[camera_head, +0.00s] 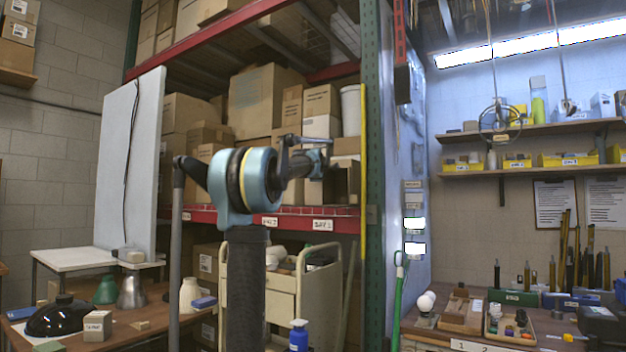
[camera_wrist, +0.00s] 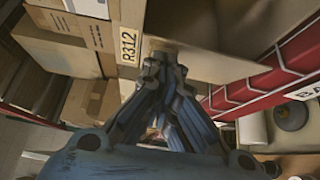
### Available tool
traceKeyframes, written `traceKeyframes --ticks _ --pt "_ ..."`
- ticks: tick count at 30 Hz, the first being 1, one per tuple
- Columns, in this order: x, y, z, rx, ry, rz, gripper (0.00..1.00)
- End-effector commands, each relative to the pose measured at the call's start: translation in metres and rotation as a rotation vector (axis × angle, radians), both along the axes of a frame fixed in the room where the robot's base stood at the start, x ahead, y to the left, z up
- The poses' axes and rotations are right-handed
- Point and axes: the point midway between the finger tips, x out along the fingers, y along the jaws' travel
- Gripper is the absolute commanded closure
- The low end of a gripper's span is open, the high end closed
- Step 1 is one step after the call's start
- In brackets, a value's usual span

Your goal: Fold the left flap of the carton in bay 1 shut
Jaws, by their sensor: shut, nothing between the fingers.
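Whether the fingers touch the cardboard is unclear. In the head view, my gripper (camera_head: 318,157) is at the shelf front above the bay label (camera_head: 322,225). A brown carton (camera_head: 346,178) shows partly behind it; my arm hides part of this bay.
The red shelf beam (camera_head: 292,211) with wire mesh runs below the gripper; it also shows in the wrist view (camera_wrist: 290,68). A green rack post (camera_head: 372,120) and a yellow strip (camera_head: 363,175) stand just right. A cream cart (camera_head: 262,285) stands below. Other cartons crowd the shelf.

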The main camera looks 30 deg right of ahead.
Motion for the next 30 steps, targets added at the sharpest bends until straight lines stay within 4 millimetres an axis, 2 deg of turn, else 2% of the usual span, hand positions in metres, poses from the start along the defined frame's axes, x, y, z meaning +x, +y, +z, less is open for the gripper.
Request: traceKeyframes --ticks 19,23,28,30 --pt "0.000 0.002 0.000 0.000 0.000 0.000 1.00" --pt "-0.001 0.013 0.000 0.000 0.000 0.002 1.00" --pt "-0.005 0.042 -0.001 0.000 0.001 0.003 1.00" --pt "-0.015 0.046 -0.001 0.000 0.001 -0.001 1.00"
